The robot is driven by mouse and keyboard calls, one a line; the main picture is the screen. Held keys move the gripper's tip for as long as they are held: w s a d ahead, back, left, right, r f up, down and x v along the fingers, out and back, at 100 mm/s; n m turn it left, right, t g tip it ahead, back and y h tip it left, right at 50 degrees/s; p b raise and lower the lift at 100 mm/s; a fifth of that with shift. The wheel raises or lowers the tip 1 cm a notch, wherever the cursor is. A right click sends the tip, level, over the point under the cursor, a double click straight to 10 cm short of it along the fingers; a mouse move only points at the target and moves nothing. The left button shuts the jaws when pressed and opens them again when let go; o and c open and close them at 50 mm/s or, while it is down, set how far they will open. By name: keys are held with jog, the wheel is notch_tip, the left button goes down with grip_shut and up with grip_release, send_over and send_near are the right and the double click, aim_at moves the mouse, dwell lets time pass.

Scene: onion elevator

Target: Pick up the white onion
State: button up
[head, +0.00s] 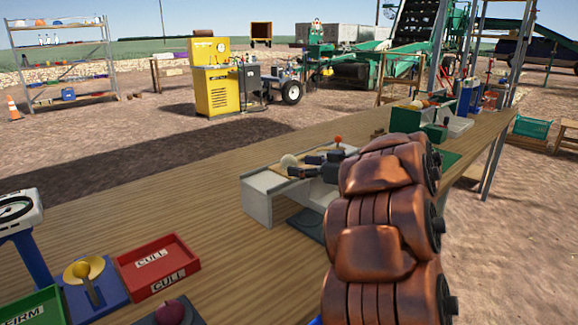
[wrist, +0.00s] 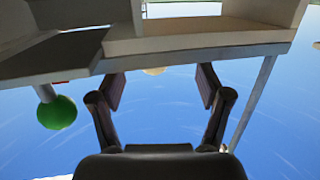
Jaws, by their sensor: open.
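The pale, whitish onion (head: 288,161) sits on the wood-topped section of a white stand (head: 258,197) on the long table. My gripper (head: 301,165) is low over this stand, with its dark fingers pointing left toward the onion and just right of it. In the wrist view the two fingers (wrist: 160,90) are spread apart with nothing held between them. A small cream patch (wrist: 153,71), probably the onion, shows beyond and between the fingertips at the edge of the board. Most of it is hidden there. Contact with the fingers cannot be told.
A red CULL tray (head: 157,264), a green FIRM tray (head: 35,308) and a dark red round object (head: 170,312) are at the front left of the table (head: 200,205). A red-orange knob (head: 338,139) stands behind my gripper. A green ball (wrist: 57,112) shows in the wrist view.

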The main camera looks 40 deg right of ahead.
aim_at(291, 156)
jog(key=b+x, duration=0.1)
jog(key=x, duration=0.4)
jog(key=shift+w+d+r, duration=0.1)
jog(key=shift+d, duration=0.1)
jog(key=c, duration=1.4)
jog(key=shift+o, duration=0.2)
jog(key=shift+d+r+p, duration=0.1)
jog(key=shift+r+p, duration=0.3)
jog(key=shift+r, duration=0.65)
jog(key=shift+d+r+p, duration=0.15)
jog(key=shift+r+p, duration=0.25)
jog(key=shift+r, duration=0.65)
jog(key=s+d+p, duration=0.2)
jog(key=s+d, duration=0.9)
jog(key=shift+r, duration=0.45)
